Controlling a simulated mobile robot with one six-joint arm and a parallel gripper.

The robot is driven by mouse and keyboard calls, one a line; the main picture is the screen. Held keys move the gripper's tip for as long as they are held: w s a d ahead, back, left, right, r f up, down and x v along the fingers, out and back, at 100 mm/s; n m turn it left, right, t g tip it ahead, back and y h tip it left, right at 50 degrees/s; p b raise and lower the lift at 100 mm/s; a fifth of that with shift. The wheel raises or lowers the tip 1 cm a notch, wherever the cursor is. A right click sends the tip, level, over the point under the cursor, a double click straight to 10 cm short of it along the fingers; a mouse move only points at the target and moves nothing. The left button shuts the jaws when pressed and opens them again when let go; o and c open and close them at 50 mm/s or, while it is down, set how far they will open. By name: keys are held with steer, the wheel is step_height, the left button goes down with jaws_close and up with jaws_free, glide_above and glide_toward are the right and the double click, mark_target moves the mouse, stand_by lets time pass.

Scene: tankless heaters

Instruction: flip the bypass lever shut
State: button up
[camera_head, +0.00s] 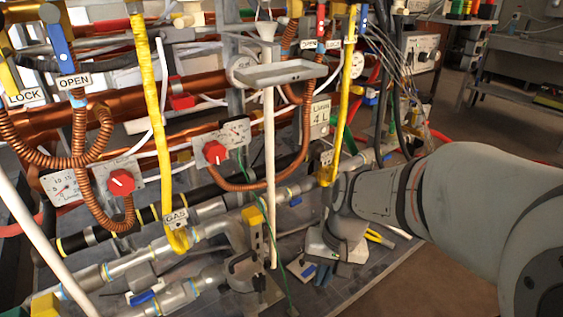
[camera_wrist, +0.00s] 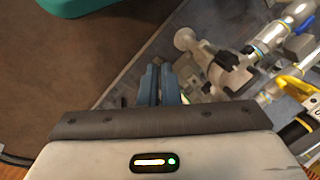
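No lever labelled bypass can be read, so I cannot tell which one it is. In the head view, a blue lever (camera_head: 145,297) lies on the lower pipe at the front left, and a yellow handle (camera_head: 252,216) stands on a valve near the middle. Another yellow handle (camera_head: 379,238) lies low, right of my gripper (camera_head: 325,272). My gripper points down beside the lower pipes, its fingertips hard to see there. In the wrist view, the two fingers (camera_wrist: 160,85) lie side by side with nothing visible held. Pipe fittings (camera_wrist: 225,75) are to their right.
Copper pipes, hoses and red-knob gauges (camera_head: 120,182) crowd the rack behind. A pale vertical pipe (camera_head: 270,165) rises left of my gripper. A yellow gas hose (camera_head: 155,110) hangs further left. Brown floor (camera_head: 400,290) lies open at the lower right.

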steer(key=w+a+m+y+p, duration=0.1)
steer(key=w+a+m+y, duration=0.1)
steer(key=w, duration=0.2)
steer(key=w+a+f+m+y+p, duration=0.1)
steer(key=w+a+m+y, duration=0.1)
steer(key=w, duration=0.2)
steer(key=w+a+m+y+p, duration=0.1)
steer(key=w+m+y, duration=0.1)
steer(key=w, duration=0.3)
steer(key=shift+a+f+m, duration=0.15)
steer(key=shift+a+m, duration=0.25)
steer(key=shift+m, duration=0.1)
jaws_close()
steer(key=m+t+h+p, duration=0.1)
steer(key=m+t+p, duration=0.9)
steer(key=m, duration=1.1)
glide_toward(296, 202)
step_height(296, 202, down, 8)
steer(key=s+t+b, duration=0.2)
steer(key=shift+s+d, duration=0.35)
steer(key=shift+f, duration=0.15)
steer(key=b+x, duration=0.4)
steer(key=x, duration=0.6)
steer(key=shift+w+d+r+b, duration=0.1)
steer(key=shift+r+b, duration=0.05)
steer(key=shift+r, duration=0.95)
steer(key=shift+w+r+b, duration=0.1)
steer(key=shift+r+b, duration=0.05)
steer(key=shift+r, duration=0.95)
